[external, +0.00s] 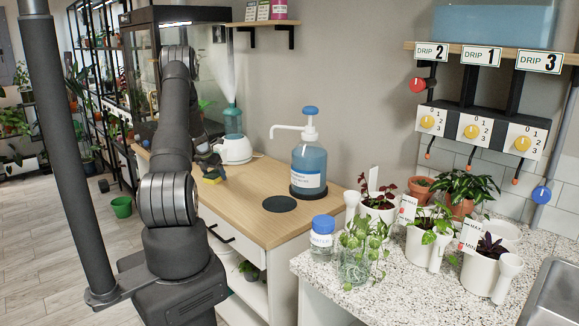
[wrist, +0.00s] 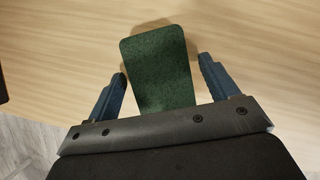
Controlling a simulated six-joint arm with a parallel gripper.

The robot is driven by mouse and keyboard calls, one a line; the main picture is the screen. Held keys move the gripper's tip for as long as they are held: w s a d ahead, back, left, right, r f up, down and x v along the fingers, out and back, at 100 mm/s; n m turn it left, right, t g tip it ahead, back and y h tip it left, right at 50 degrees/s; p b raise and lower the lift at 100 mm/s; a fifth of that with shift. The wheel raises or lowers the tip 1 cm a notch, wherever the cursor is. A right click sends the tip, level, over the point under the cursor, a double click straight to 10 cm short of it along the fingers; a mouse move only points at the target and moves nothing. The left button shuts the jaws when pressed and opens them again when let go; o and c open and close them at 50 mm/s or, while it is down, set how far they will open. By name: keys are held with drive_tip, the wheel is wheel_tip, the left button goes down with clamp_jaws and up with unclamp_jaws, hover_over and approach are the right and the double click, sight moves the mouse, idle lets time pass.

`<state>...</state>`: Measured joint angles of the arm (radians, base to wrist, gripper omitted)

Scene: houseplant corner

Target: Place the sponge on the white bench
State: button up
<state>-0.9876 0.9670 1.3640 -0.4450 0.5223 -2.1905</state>
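The sponge (external: 213,177) is yellow and green in the external view and lies on or just above the wooden top, near its left end. In the wrist view the green face of the sponge (wrist: 160,62) is between my fingers. My gripper (external: 209,165) is over the sponge with its fingers apart. The wrist view shows a narrow gap on each side between my gripper (wrist: 162,72) and the sponge. The white speckled bench (external: 385,300) is at the lower right, away from my gripper. The sponge's underside is hidden.
The wooden top (external: 255,205) carries a blue pump bottle (external: 309,168), a dark disc (external: 279,204) and a white humidifier (external: 234,150). The speckled bench holds a jar (external: 322,240), a glass of cuttings (external: 355,265), several potted plants (external: 425,240) and a sink (external: 555,300). Its front left corner is bare.

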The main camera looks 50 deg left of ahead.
drive_tip(key=v, duration=1.2)
drive_tip(key=shift+r, duration=0.2)
drive_tip(key=x, duration=1.2)
drive_tip(key=shift+a+r, duration=0.1)
drive_tip(key=shift+r, duration=1.05)
